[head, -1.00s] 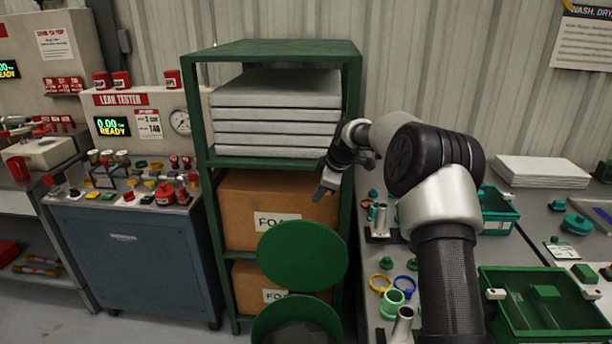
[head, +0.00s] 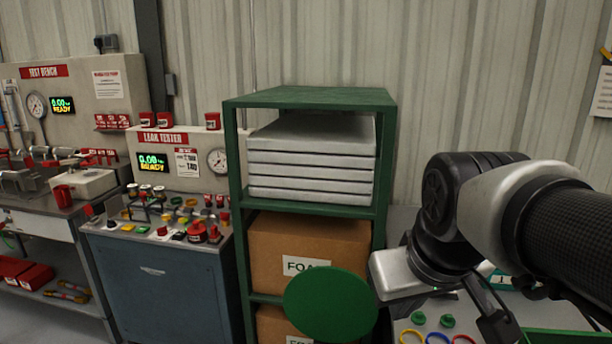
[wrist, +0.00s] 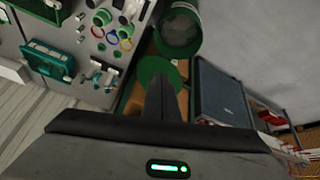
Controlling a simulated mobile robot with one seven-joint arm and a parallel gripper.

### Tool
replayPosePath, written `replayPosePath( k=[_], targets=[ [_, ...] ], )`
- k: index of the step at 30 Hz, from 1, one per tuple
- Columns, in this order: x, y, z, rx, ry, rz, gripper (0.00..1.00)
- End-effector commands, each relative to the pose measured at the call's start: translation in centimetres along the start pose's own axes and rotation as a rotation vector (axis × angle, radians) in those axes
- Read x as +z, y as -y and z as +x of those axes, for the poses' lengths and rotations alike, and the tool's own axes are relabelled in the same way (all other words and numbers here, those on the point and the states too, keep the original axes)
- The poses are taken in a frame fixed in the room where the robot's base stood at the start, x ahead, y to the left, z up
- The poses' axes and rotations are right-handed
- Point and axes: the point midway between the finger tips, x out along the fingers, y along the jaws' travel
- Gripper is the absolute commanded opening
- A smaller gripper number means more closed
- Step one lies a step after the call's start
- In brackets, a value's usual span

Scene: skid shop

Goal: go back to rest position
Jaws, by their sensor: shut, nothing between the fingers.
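My gripper (wrist: 168,82) shows in the wrist view as a dark body across the bottom with one narrow grey column of closed fingers. It is shut and empty. Below the fingertips I see a green round lid and part of the floor area. In the head view my arm comes in from the right edge and bends down in front of the right-hand bench. The fingertips cannot be made out clearly there.
A green shelf (head: 310,97) with grey slabs (head: 312,160) and cardboard boxes (head: 305,250) stands left of my arm. A green round lid (head: 330,304) is in front. A blue leak tester cabinet (head: 160,280) stands left. A green tray (wrist: 48,60) lies on the bench.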

Motion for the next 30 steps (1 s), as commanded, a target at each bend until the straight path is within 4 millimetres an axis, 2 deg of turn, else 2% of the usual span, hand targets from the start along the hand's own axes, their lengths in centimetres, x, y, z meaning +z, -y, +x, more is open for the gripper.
replayPosePath(
  k=[1,7,9,21,25,30],
  targets=[
    [1.4,0.2,-0.3,-0.001,-0.007,0.033,0.00],
    [6.4,0.8,-0.2,-0.012,-0.019,0.178,0.00],
    [4.8,0.5,-2.7,-0.011,-0.015,0.176,0.00],
    [0.6,-0.3,-10.6,-0.011,-0.014,0.172,0.00],
    [-0.1,-0.5,-12.2,-0.011,-0.014,0.171,0.00],
    [-0.2,-0.5,-12.3,-0.011,-0.014,0.171,0.00]
  ],
)
